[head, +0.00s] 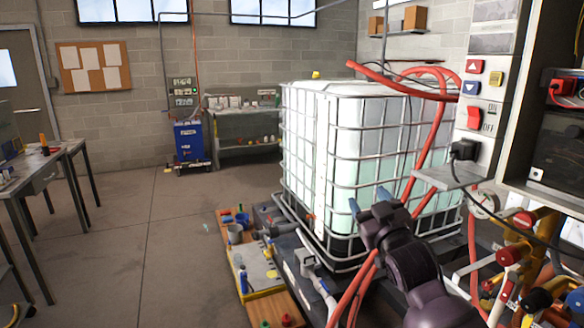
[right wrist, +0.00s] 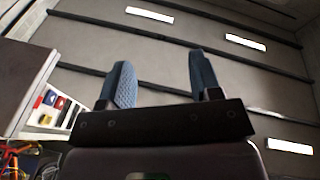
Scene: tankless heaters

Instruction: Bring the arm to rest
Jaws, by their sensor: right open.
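My right arm comes in from the lower right of the head view, and its dark gripper (head: 366,203) with blue fingertips is raised in front of the caged white tank. The right wrist view shows the two blue fingers (right wrist: 161,88) spread well apart with nothing between them. They point up toward the ceiling. The gripper is open and empty. I cannot tell from the head view how far it is from the tank. My left gripper is not in view.
The caged tank (head: 345,150) stands behind my right gripper. A control panel (head: 487,90) with switches, red hoses (head: 430,150) and pipes with a gauge (head: 484,205) crowd the right side. Open floor (head: 180,230) lies further left.

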